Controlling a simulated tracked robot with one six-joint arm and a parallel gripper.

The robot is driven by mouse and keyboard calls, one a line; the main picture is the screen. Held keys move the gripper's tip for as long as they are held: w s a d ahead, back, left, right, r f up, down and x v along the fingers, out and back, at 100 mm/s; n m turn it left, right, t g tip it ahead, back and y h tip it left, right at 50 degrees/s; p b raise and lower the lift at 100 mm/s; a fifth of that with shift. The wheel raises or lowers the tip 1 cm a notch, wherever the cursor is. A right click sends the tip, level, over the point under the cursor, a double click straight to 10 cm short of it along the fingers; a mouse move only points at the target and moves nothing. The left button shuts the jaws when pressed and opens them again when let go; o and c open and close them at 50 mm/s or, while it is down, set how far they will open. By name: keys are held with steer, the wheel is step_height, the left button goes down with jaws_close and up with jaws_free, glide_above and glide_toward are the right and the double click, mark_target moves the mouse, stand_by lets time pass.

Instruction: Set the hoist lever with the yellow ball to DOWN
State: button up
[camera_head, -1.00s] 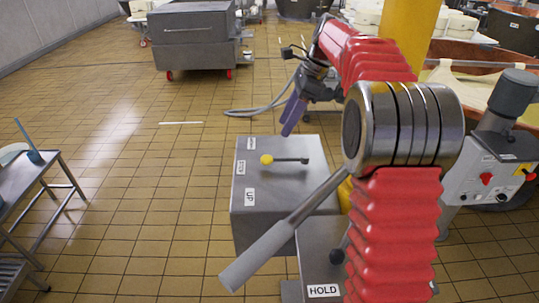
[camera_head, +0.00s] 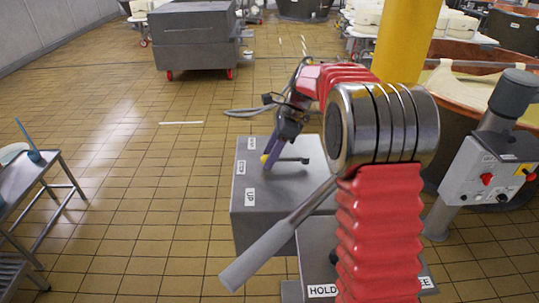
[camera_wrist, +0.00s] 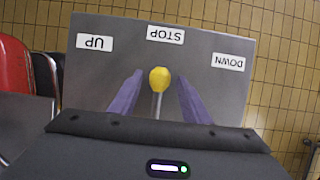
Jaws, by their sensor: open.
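The hoist lever's yellow ball (camera_wrist: 160,79) is at the tip of a short rod, pointing at the STOP label (camera_wrist: 166,34) in the wrist view. The UP label (camera_wrist: 95,43) is on the left there and the DOWN label (camera_wrist: 228,61) on the right. My gripper (camera_wrist: 157,90) is open, with one purple finger on each side of the ball and visible gaps to both.
A second lever with a grey handle (camera_head: 259,256) stands in front, by a HOLD label (camera_head: 323,290). A control box (camera_head: 489,175) is at the right. A side table (camera_head: 40,180) is at the left. Tiled floor is clear between.

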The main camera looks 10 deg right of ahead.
steer(key=shift+c, duration=0.4)
jaws_close()
stand_by(0.4)
